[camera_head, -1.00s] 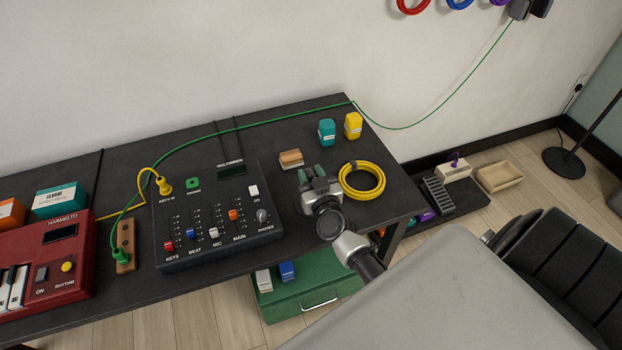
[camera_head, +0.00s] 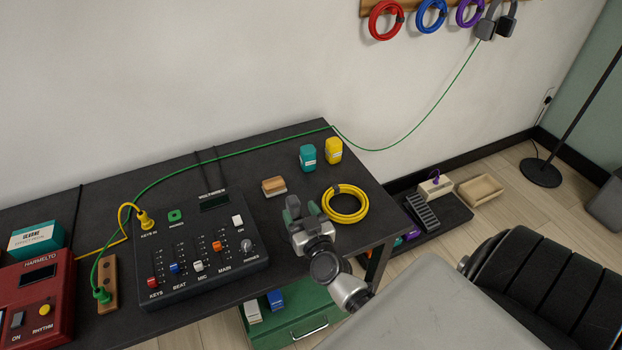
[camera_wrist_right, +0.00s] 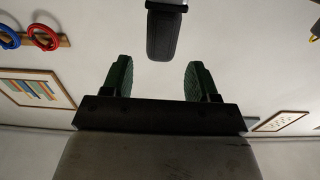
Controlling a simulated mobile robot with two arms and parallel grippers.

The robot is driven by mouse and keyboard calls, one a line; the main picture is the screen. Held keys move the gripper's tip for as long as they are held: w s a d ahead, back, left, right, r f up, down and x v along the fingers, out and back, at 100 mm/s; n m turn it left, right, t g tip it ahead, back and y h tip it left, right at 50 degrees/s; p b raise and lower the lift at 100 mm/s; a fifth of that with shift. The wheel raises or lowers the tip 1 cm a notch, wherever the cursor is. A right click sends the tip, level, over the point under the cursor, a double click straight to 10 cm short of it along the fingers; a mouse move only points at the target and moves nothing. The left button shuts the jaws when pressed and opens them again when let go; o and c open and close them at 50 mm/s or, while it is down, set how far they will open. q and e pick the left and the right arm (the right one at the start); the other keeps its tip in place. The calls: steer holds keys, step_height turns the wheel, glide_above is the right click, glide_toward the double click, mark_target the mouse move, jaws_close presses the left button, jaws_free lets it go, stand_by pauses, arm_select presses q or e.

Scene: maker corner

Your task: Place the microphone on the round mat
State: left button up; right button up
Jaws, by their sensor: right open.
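I cannot make out a microphone or a round mat in either view. My right gripper (camera_head: 304,210) is over the right part of the dark table (camera_head: 262,146), between the mixer and the yellow cable coil. In the right wrist view its two green-padded fingers (camera_wrist_right: 157,80) are apart with nothing between their tips. A dark rounded thing with a grey end (camera_wrist_right: 164,34) hangs at the top of that view, beyond the fingers; I cannot tell what it is. My left gripper is not in view.
A mixer (camera_head: 205,262), red keyboard (camera_head: 38,300), wooden brush (camera_head: 274,186), teal bottle (camera_head: 307,156), yellow bottle (camera_head: 333,150) and coiled yellow cable (camera_head: 345,204) are on the table. A green cable runs along its back. A black chair (camera_head: 540,285) stands at right.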

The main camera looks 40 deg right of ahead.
steer(key=v, duration=0.8)
steer(key=shift+b, duration=0.35)
